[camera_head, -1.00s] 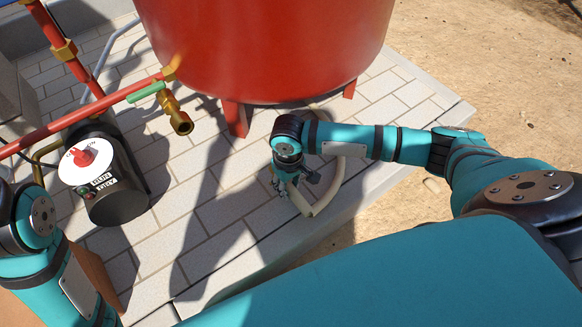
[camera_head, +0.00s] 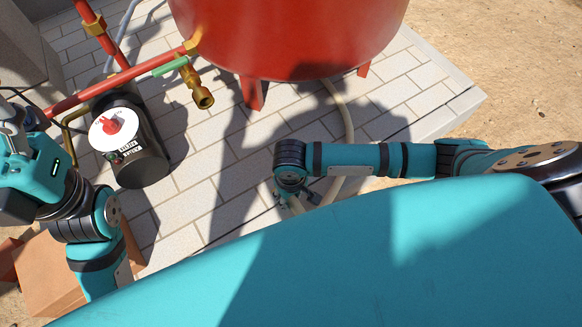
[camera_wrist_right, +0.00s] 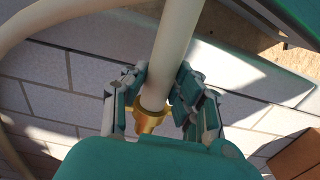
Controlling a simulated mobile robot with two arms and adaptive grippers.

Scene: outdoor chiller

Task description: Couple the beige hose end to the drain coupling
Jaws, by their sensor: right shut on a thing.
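The beige hose (camera_head: 347,125) runs from beside the red tank towards my right gripper (camera_head: 287,203). In the right wrist view, my right gripper (camera_wrist_right: 160,95) is shut around the hose (camera_wrist_right: 174,45), just behind its brass end fitting (camera_wrist_right: 150,119). In the head view the fitting is hard to make out. The brass drain coupling (camera_head: 203,98) hangs from the pipe left of the tank, apart from the hose end, its open mouth facing down and towards me. My left wrist (camera_head: 35,165) shows at the left edge; its jaw state is unclear.
The red tank (camera_head: 290,35) stands on legs on the paved pad (camera_head: 215,190). A black cylindrical unit with a red knob (camera_head: 130,140) stands left of the coupling. Red pipes (camera_head: 75,98) and a green lever (camera_head: 170,66) are above it. A brown box (camera_head: 50,275) is at lower left.

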